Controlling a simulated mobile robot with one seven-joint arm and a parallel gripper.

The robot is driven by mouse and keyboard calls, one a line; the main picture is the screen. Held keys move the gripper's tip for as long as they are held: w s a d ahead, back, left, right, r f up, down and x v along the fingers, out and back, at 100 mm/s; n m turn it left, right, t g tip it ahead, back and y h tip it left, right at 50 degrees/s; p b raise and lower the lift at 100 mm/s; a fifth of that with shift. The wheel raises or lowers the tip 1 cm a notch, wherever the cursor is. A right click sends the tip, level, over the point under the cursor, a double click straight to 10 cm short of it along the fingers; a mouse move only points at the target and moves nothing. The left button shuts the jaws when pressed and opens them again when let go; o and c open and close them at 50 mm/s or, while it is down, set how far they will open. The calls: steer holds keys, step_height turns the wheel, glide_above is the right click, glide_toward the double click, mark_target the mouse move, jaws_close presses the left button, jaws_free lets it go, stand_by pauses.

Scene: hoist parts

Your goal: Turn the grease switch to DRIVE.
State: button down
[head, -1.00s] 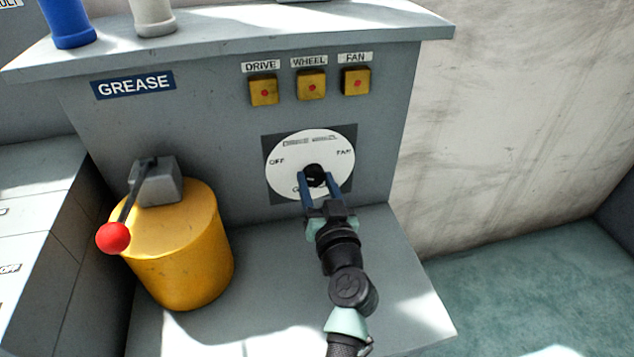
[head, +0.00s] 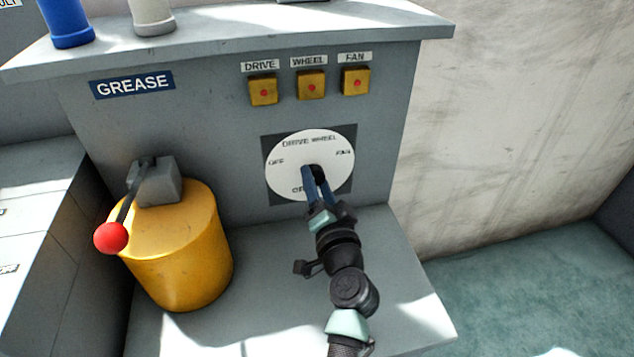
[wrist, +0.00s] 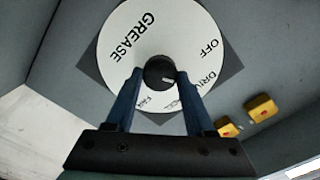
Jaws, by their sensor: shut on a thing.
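The grease switch is a white round dial (head: 283,172) on the grey panel, lettered GREASE, OFF, DRIVE, WHEEL and FAN. Its black knob (wrist: 158,71) is at the centre, and in the head view my fingers partly cover it. My gripper (head: 315,171) is shut on the knob, with one blue finger on each side; its fingers also show in the wrist view (wrist: 159,82). My fingers partly cover the WHEEL and FAN lettering there.
Yellow buttons marked DRIVE (head: 263,91), WHEEL (head: 311,86) and FAN (head: 356,82) sit above the dial. A yellow drum (head: 180,262) with a red-balled lever (head: 111,238) stands left of my arm. The grey shelf (head: 270,290) below the dial is otherwise clear.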

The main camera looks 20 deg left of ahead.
steer(key=shift+m, duration=0.6)
steer(key=shift+c, duration=1.3)
jaws_free()
steer(key=p+v, duration=0.1)
steer(key=v, duration=1.2)
